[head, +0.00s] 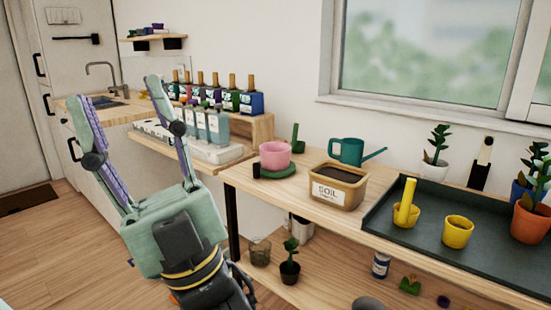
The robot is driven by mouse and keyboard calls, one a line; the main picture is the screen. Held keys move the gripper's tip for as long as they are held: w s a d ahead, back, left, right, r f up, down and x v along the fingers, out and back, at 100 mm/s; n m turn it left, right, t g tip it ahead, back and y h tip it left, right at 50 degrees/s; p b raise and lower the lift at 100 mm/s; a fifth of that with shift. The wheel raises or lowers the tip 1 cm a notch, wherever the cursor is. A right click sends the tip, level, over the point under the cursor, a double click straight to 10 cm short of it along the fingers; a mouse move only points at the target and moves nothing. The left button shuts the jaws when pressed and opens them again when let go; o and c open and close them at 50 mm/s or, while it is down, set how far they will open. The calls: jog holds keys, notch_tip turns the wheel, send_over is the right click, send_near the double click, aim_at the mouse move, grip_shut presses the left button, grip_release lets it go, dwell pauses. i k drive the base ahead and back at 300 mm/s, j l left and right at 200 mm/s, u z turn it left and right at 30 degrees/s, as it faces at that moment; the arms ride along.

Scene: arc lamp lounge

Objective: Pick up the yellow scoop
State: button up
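The yellow scoop (407,196) shows as an upright bright yellow handle, slightly tilted. Its lower end meets a small yellow cup (401,219); I cannot tell whether the cup is part of the scoop or a pot around it. It is at the left part of a dark green tray (484,248) on the wooden bench. My gripper (118,89) is open and empty, fingers pointing up, at the left of the head view. It is well to the left of the scoop and touches nothing I can see.
A second yellow pot (457,233) stands right of the scoop. A soil box (337,194), green watering can (347,150) and pink pot (275,154) stand left of the tray. Potted plants (530,222) crowd its right end. Bottles (218,126) line a shelf behind my gripper.

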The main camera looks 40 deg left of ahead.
aim_at(405, 215)
jog(key=i+l+u, duration=0.1)
jog(key=i+u, duration=0.25)
jog(key=i+l+u, duration=0.1)
jog(key=u, duration=0.3)
jog(key=i+l+u, duration=0.2)
jog(key=u, duration=0.15)
